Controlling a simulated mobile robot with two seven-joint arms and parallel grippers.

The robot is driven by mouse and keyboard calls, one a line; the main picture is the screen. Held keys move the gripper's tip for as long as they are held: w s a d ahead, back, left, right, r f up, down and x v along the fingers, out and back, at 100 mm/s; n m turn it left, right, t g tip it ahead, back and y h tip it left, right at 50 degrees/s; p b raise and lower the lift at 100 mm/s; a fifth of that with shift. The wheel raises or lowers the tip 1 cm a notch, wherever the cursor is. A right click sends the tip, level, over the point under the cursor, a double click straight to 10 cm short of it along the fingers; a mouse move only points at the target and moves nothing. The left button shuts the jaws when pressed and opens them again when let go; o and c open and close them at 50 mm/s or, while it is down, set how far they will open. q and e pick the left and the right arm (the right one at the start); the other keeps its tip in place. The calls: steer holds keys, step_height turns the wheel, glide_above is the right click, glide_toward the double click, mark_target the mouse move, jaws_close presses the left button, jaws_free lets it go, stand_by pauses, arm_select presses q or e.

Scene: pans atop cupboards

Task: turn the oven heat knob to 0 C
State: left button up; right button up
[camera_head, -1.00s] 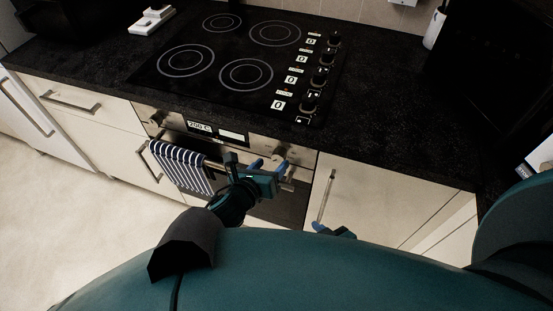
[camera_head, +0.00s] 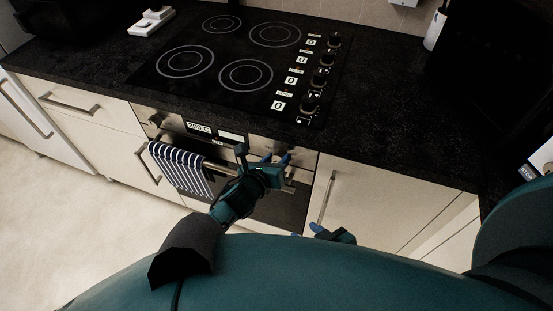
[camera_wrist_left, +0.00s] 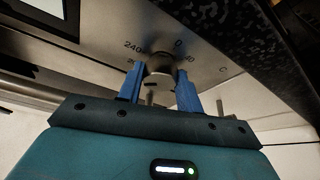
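The oven front (camera_head: 228,136) has a display (camera_head: 199,127) that reads 200 C. The heat knob (camera_wrist_left: 160,68) is a round metal knob on the panel, with 0 printed above it and 240 to its upper left in the left wrist view. In the head view it is mostly hidden behind my left gripper (camera_head: 275,158). In the left wrist view the blue fingers of my left gripper (camera_wrist_left: 159,88) stand open on either side of the knob; I cannot tell whether they touch it. My right gripper (camera_head: 325,231) shows only partly at the bottom, by the cupboard front.
A second knob (camera_head: 156,119) sits left of the display. A striped towel (camera_head: 181,170) hangs on the oven handle below. The black hob (camera_head: 235,60) with its own knobs (camera_head: 320,76) is above. A cupboard handle (camera_head: 327,197) stands to the right.

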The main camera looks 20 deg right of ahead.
arm_select(q)
steer(key=c, duration=0.5)
steer(key=shift+o, duration=0.2)
steer(key=n+h, duration=0.1)
steer(key=n, duration=0.1)
steer(key=shift+w+a+f+n+g+h+b, duration=0.1)
steer(key=shift+f+n+g+h+b, duration=0.05)
steer(key=shift+n+g+h+b, duration=0.2)
steer(key=shift+n+h+b, duration=0.65)
steer(key=shift+n+b, duration=0.15)
steer(key=shift+n, duration=0.35)
steer(key=o, duration=1)
steer(key=shift+a, duration=0.1)
